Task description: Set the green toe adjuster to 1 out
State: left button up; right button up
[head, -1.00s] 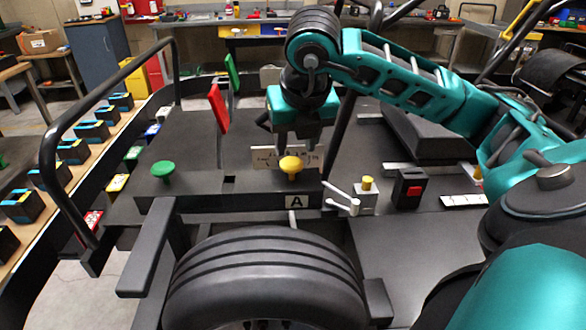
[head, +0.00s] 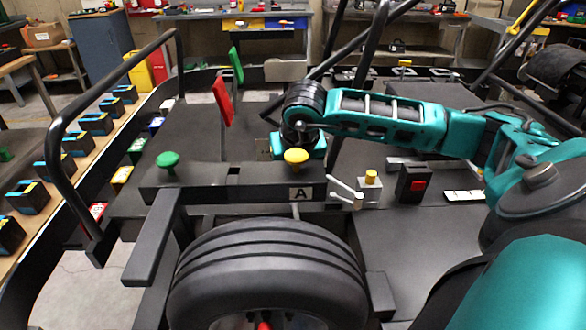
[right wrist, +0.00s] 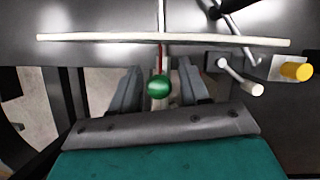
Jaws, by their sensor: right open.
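A green ball knob (right wrist: 159,87) lies between the spread fingers of my open right gripper (right wrist: 160,92) in the right wrist view. I cannot tell whether either finger touches it. A thin red line (right wrist: 159,60) runs from the ball towards a long pale strip (right wrist: 80,39); any markings on the strip are unreadable. In the head view the right hand (head: 300,145) is low behind the yellow mushroom knob (head: 296,156), its fingertips hidden. A green mushroom knob (head: 168,159) stands farther left. My left gripper is not in view.
A bar labelled A (head: 301,194) and a tyre (head: 268,270) are in front of the hand. A white lever (head: 345,192), a yellow-topped post (head: 371,178) and a red-button box (head: 412,185) stand to its right. Red (head: 222,102) and green (head: 236,65) paddles rise behind.

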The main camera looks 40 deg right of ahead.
grip_shut()
dwell(0.3)
dwell(0.4)
